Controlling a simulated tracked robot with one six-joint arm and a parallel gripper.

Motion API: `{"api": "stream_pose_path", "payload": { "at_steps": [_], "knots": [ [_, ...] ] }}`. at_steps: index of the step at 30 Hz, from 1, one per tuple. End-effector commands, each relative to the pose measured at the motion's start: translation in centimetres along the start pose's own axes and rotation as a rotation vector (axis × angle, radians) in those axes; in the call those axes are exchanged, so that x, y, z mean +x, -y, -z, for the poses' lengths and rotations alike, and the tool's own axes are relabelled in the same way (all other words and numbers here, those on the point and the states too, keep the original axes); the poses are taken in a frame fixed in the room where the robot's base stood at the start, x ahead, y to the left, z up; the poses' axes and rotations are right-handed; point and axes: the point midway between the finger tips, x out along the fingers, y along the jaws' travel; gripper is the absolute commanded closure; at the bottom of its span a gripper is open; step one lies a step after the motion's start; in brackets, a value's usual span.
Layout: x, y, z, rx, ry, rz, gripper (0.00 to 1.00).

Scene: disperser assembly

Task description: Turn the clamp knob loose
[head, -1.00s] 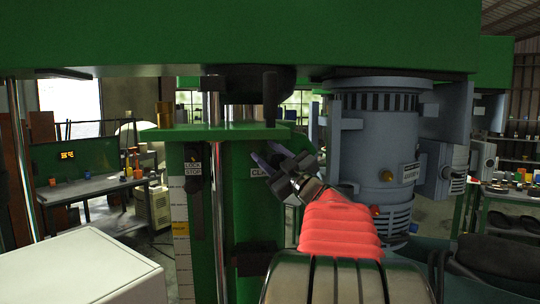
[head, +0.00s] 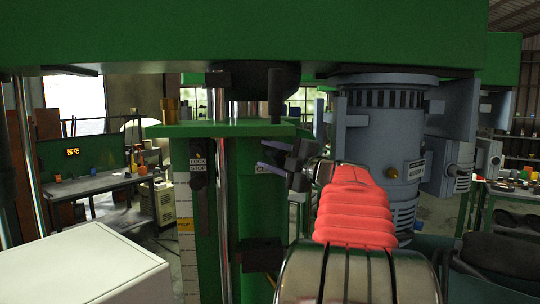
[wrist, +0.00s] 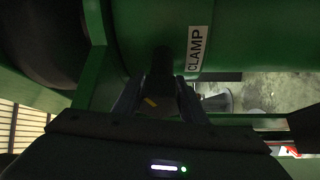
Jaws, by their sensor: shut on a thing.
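The clamp knob (wrist: 162,68) is a dark piece in the wrist view, beside the white CLAMP label (wrist: 199,48) on the green column. My gripper (wrist: 157,98) has one finger on each side of the knob's near part and is shut on it. A small yellow mark shows between the fingers. In the head view, my gripper (head: 268,158) reaches the column from the right with its purple fingertips. The label (head: 263,168) is partly covered there, and I cannot make out the knob apart from the fingers.
A green shelf (head: 225,129) juts out just above my gripper, with a black upright handle (head: 276,97) over it. A grey motor (head: 379,135) hangs close on the right. A lock-stop lever (head: 199,200) is left of the gripper. A white box (head: 85,265) stands at front left.

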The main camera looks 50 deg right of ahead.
Motion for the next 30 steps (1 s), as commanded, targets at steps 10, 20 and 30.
{"api": "stream_pose_path", "payload": {
  "at_steps": [10,20,30],
  "knots": [
    [0.02,0.37,-0.19,-0.026,0.002,0.016,0.84],
    [-0.01,0.30,-0.21,-0.025,0.003,0.015,0.53],
    [-0.09,0.11,-0.14,-0.027,0.003,0.012,0.46]
  ]
}}
